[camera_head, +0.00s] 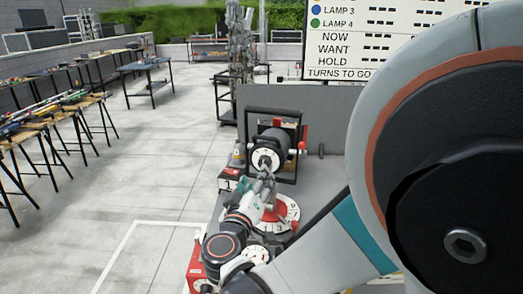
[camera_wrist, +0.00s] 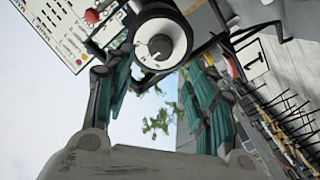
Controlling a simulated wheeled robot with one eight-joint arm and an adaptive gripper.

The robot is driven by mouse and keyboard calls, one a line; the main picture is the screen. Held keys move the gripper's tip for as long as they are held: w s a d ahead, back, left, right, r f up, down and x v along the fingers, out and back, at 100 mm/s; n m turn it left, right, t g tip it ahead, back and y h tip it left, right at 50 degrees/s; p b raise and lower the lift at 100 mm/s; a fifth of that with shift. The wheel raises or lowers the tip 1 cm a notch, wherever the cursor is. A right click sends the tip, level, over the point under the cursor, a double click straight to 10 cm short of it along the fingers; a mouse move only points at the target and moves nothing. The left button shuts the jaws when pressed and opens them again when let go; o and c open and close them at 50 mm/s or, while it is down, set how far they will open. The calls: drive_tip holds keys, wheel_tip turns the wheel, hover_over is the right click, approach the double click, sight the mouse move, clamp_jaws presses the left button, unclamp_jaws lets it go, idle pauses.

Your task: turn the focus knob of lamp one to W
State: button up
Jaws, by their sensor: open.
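The lamp (camera_head: 277,140) is a dark cylinder held in a black upright frame on a grey stand. Its front end carries a white dial ring with a dark round focus knob (camera_wrist: 155,46), which also shows in the head view (camera_head: 265,161). The knob has a small pale mark; the letters around it are too small to read. My gripper (camera_head: 264,187) is in front of the lamp's face. In the wrist view its two teal-padded fingers stand wide apart, one on each side below the dial, with nothing between them. I cannot tell whether a fingertip touches the dial.
A red and white round dial (camera_head: 288,212) lies below the lamp, close to my gripper. A red knob (camera_wrist: 92,16) and a plate marked 1 (camera_wrist: 255,58) flank the lamp. A sign board (camera_head: 385,40) stands behind. Workbenches (camera_head: 50,115) line the left; the floor between is clear.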

drive_tip(key=b+x, duration=0.1)
drive_tip(key=x, duration=0.7)
drive_tip(key=c, duration=1.1)
